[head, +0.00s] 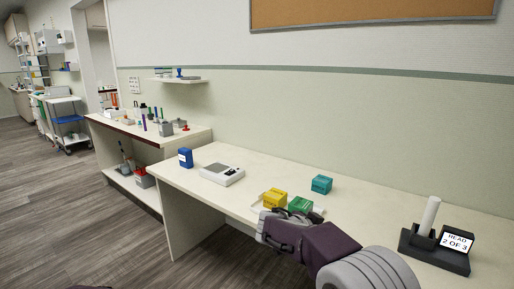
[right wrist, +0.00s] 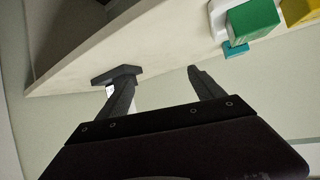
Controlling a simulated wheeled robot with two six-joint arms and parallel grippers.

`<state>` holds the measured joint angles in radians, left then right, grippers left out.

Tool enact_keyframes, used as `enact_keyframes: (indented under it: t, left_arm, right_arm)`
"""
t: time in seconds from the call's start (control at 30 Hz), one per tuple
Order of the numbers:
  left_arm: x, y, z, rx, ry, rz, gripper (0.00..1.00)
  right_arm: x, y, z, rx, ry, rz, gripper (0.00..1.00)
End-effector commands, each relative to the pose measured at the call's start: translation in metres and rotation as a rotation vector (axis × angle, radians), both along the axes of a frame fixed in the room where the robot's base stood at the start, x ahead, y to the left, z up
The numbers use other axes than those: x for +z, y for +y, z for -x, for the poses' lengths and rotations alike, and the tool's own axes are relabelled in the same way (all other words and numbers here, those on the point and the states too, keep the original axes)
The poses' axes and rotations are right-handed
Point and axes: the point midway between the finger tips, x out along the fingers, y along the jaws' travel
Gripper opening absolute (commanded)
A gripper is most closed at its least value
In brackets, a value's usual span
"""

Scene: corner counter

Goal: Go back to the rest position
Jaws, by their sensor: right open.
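My right arm comes in from the lower right of the head view, and its gripper (head: 273,232) is over the front edge of the counter (head: 375,205), just in front of the green box. In the right wrist view the two fingers of my right gripper (right wrist: 155,80) are spread apart, with nothing held between them. The fingertips are hard to make out in the head view. My left gripper is not in view.
A black stand (head: 436,254) with a white upright piece and a "READ 2 OF 3" display is at right. A white device (head: 222,174) and blue box (head: 186,158) stand left.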

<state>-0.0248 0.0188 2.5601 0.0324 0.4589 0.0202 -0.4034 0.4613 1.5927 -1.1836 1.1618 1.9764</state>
Motion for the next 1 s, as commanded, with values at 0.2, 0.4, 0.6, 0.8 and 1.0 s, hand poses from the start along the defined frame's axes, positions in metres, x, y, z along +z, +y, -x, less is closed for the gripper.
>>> enact_keyframes:
  t: [0.2,0.4,0.6,0.8,1.0]
  left_arm:
    - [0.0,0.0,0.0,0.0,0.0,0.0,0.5]
    - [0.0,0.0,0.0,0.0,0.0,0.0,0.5]
    - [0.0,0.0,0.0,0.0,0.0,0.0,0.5]
    - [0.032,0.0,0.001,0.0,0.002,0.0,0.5]
    - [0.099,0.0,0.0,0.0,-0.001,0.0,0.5]
  right_arm:
    - [-0.075,-0.068,0.121,-0.055,0.398,-0.241,0.77]
    - [-0.154,-0.025,0.24,0.266,0.744,-0.542,0.77]
    - [-0.186,0.018,0.275,0.634,0.852,-0.582,0.77]
    - [-0.153,0.026,0.261,0.915,0.882,-0.443,0.77]
    - [-0.087,0.026,0.261,0.914,0.884,-0.444,0.77]
